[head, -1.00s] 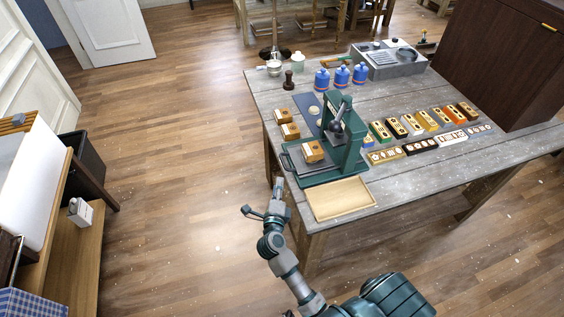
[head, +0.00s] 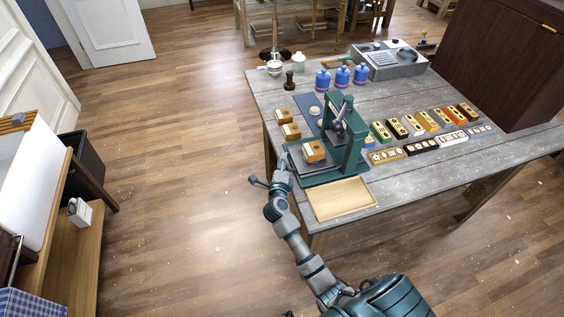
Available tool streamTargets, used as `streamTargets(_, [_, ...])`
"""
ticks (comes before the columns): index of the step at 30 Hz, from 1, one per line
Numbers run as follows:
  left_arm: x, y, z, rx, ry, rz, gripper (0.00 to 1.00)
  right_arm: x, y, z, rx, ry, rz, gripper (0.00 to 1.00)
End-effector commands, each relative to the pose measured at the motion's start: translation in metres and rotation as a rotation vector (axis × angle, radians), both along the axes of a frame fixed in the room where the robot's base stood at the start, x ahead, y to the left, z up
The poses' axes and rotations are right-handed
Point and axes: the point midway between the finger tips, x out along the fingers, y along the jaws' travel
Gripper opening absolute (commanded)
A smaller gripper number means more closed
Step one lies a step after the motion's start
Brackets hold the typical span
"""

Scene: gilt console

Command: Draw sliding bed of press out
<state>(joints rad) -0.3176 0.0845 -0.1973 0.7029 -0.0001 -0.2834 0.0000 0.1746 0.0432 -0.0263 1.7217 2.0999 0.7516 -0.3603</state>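The green press (head: 352,140) stands on the grey table's near left part. Its sliding bed (head: 296,163), a dark flat plate at the left of the base, carries a wooden block with a pale face (head: 314,152). My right gripper (head: 284,162) is at the left edge of the press base, by the outer end of the bed. Its fingers are small and partly merge with the bed's edge, so I cannot tell whether they are open, shut or touching it. My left gripper is not in view.
A shallow wooden tray (head: 342,198) lies right in front of the press. Two wooden blocks (head: 291,131) sit behind the bed on the left. Blue jars (head: 342,76) and rows of stamp blocks (head: 425,121) fill the table behind and right. The floor left of the table is clear.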

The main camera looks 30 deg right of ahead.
Motion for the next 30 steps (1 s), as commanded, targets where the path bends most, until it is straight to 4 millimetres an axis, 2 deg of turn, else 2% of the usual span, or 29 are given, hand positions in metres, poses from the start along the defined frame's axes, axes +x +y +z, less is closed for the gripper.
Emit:
streamTargets(1, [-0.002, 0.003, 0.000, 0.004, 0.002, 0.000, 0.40, 0.000, -0.001, 0.000, 0.000, 0.000, -0.001, 0.17])
streamTargets(3, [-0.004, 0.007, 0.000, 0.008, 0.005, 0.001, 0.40, 0.000, -0.002, -0.001, 0.001, 0.001, -0.001, 0.00])
streamTargets(11, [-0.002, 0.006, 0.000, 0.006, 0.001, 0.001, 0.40, 0.000, -0.003, -0.003, 0.003, 0.003, -0.001, 0.00])
streamTargets(14, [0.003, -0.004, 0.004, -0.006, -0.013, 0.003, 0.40, 0.003, 0.010, -0.002, 0.005, 0.006, -0.002, 0.00])
streamTargets(18, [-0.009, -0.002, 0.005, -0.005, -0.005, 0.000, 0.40, 0.007, 0.026, -0.003, 0.005, 0.007, 0.000, 0.00])
streamTargets(26, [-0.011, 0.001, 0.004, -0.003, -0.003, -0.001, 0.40, 0.006, 0.027, -0.005, 0.003, 0.008, 0.000, 0.00])
streamTargets(27, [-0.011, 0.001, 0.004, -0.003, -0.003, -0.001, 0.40, 0.006, 0.027, -0.006, 0.004, 0.009, 0.000, 0.17])
streamTargets(30, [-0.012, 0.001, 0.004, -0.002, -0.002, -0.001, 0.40, 0.006, 0.026, -0.005, 0.004, 0.008, -0.001, 0.37])
